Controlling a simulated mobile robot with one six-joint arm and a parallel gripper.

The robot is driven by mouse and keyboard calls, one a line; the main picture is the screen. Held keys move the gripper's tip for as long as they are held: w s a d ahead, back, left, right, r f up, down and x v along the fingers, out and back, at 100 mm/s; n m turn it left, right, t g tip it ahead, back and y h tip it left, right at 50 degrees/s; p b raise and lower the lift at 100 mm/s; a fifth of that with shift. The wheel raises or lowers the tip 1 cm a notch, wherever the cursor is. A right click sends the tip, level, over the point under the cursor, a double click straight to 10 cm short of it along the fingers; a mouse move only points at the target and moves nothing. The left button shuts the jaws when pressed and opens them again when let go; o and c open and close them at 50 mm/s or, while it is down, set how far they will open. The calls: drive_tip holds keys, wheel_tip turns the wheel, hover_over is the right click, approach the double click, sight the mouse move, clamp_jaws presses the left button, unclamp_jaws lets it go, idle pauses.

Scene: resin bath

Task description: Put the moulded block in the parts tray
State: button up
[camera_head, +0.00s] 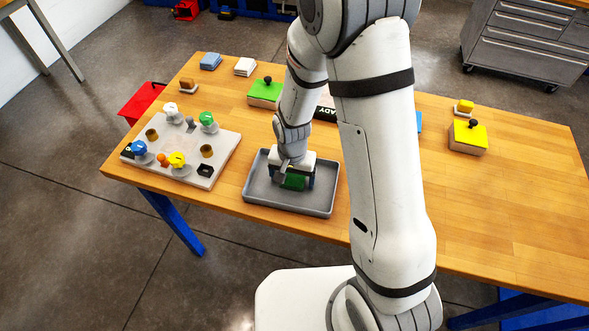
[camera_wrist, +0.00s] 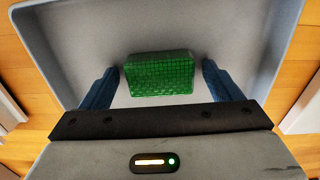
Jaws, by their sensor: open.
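The moulded block (camera_head: 293,182) is green with a grid-textured face, and it also shows in the wrist view (camera_wrist: 160,75). It is in the grey parts tray (camera_head: 257,190), whose floor and walls also fill the wrist view (camera_wrist: 250,40). My gripper (camera_head: 291,184) is low over the tray and open. In the wrist view its blue fingers (camera_wrist: 160,70) stand on either side of the block, with a visible gap at each side. My gripper and wrist partly cover the block in the head view.
Left of the tray is a pale board (camera_head: 215,160) with coloured knobs. Behind stands a green-topped box (camera_head: 265,93) with a black knob. A yellow-topped box (camera_head: 467,137) is at the right.

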sight(292, 179)
wheel_tip(292, 179, up, 12)
drive_tip(key=b, duration=0.1)
drive_tip(key=s+d+r+n+t, duration=0.3)
drive_tip(key=s+d+r, duration=0.9)
drive_tip(key=s+r, duration=0.1)
drive_tip(key=shift+d+r, duration=0.4)
drive_tip(key=shift+r, duration=0.3)
drive_tip(key=shift+w, duration=0.15)
idle(0.6)
